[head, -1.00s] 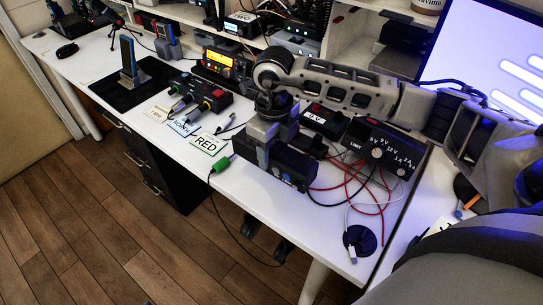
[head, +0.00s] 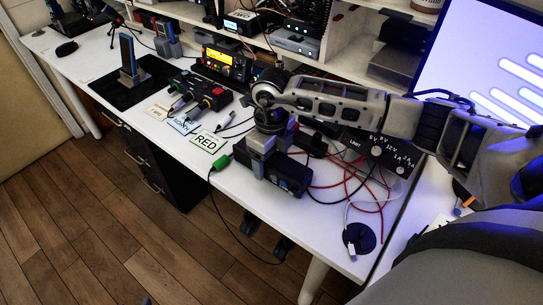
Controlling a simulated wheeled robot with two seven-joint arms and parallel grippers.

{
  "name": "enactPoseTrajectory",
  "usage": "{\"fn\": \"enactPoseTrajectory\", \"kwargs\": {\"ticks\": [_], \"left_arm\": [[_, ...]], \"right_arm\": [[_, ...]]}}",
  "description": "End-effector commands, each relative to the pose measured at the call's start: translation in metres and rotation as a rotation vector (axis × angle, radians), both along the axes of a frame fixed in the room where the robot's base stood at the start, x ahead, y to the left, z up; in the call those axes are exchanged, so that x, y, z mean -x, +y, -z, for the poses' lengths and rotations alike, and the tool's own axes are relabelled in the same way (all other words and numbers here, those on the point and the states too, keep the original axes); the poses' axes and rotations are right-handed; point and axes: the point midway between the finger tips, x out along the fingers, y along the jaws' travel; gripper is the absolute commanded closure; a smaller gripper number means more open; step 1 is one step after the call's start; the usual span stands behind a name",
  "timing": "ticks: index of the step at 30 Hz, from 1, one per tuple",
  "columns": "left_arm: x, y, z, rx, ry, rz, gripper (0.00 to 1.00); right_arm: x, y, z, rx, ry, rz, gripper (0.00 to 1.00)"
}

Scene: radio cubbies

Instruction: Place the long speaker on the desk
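The long speaker (head: 289,177) is a dark, elongated box near the front edge of the white desk (head: 327,209), right of the RED card. My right gripper (head: 260,154) comes down on its left end from above, with grey fingers around the box. It looks shut on it. The speaker lies level; I cannot tell whether its underside touches the desk or hangs just above it. The wrist hides part of its top. My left gripper is not in view.
A RED card (head: 208,142), a black box with connectors (head: 200,92) and a green plug (head: 221,162) lie to the left. Red cables (head: 350,178) and a dark unit with dials (head: 376,150) are to the right.

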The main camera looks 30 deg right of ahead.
Motion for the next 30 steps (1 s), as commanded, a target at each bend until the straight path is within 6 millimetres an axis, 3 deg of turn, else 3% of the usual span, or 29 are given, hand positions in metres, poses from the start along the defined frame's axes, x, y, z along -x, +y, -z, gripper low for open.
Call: {"fn": "enactPoseTrajectory", "kwargs": {"ticks": [11, 24, 30], "left_arm": [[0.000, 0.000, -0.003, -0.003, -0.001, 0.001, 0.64], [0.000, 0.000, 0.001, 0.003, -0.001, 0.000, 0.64], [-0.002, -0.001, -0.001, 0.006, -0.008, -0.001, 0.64]], "right_arm": [[-0.001, 0.000, -0.011, 0.000, -0.002, 0.000, 0.26], [-0.001, 0.000, -0.098, 0.001, -0.004, 0.000, 0.26], [0.000, 0.000, -0.120, 0.000, -0.002, 0.001, 0.26]]}}
